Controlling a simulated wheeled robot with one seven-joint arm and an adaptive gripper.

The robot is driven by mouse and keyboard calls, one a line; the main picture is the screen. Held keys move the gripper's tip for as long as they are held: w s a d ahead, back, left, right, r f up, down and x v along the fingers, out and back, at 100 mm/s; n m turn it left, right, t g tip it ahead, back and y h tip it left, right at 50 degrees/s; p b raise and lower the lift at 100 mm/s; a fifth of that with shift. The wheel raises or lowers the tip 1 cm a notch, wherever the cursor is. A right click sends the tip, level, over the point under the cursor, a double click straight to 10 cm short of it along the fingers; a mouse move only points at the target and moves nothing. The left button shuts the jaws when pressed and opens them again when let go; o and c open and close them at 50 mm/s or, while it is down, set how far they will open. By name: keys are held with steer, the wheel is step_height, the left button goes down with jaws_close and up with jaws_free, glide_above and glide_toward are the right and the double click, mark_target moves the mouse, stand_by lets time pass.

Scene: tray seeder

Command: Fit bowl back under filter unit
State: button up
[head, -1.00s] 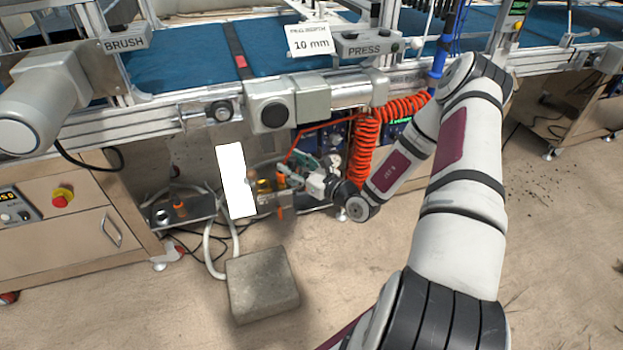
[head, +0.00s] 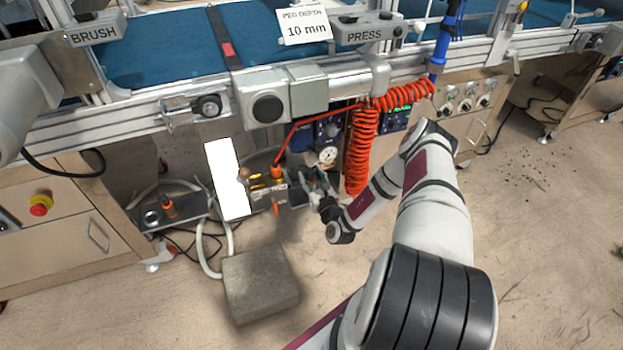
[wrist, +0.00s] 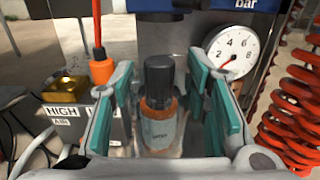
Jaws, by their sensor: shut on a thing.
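My gripper (wrist: 160,85) has teal-padded fingers on both sides of a small clear bowl (wrist: 160,140) with an orange band, and is shut on it. A dark cylinder (wrist: 160,75) stands at the bowl's top; I cannot tell whether it belongs to the bowl or the unit. The filter unit (wrist: 165,35) is the dark body just behind and above, next to a round pressure gauge (wrist: 232,52). In the head view my gripper (head: 312,180) is below the gauge (head: 328,156), under the machine; the bowl is too small to tell there. Whether bowl and unit touch is unclear.
Coiled orange hose (head: 361,150) hangs close on the right. A white panel (head: 228,180) and a concrete block (head: 260,283) are to the left. Open floor lies in front.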

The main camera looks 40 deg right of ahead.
steer(key=shift+b+x, duration=2.1)
steer(key=shift+x, duration=1.75)
steer(key=shift+b+x, duration=0.6)
steer(key=shift+x, duration=1.45)
steer(key=shift+f, duration=0.6)
steer(key=o, duration=1.2)
steer(key=shift+o, duration=0.2)
steer(key=shift+s+a, duration=0.1)
steer(key=v, duration=1.2)
